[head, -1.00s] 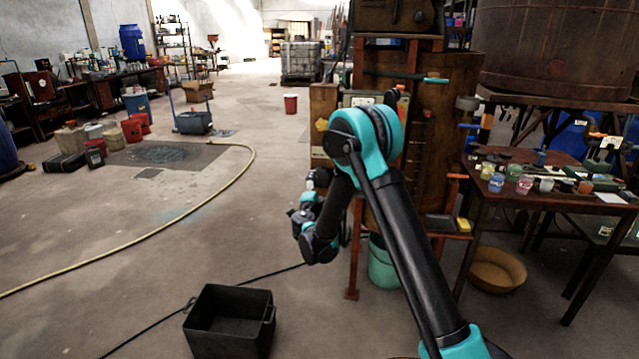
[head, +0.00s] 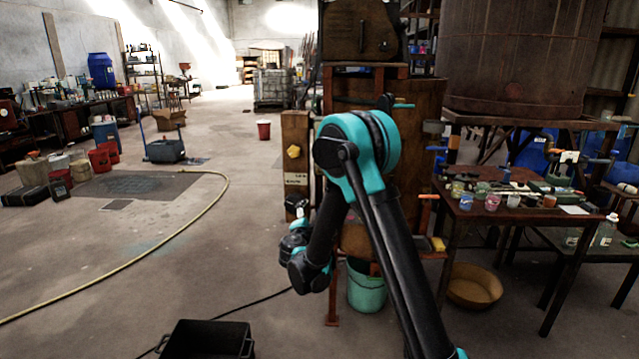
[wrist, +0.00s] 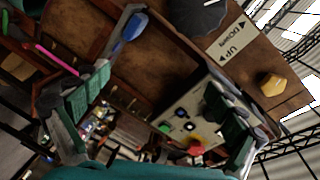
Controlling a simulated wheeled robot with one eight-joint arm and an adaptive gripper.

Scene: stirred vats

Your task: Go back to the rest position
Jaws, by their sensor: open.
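My gripper (wrist: 152,115) is open and empty in the wrist view, its two green-padded fingers spread wide apart. Between and beyond the fingers are a brown wooden cabinet (wrist: 165,50) and a pale control panel (wrist: 180,112) with small coloured buttons. In the head view my arm is folded in front of the wooden stand (head: 430,130). My gripper's fingertips are hidden there behind the arm's dark wrist.
A black crate (head: 206,340) stands on the floor at the bottom. A teal bucket (head: 367,288) and a tan bowl (head: 474,284) are by the stand. A cluttered table (head: 560,212) is at right. A yellow hose (head: 150,252) crosses open floor at left.

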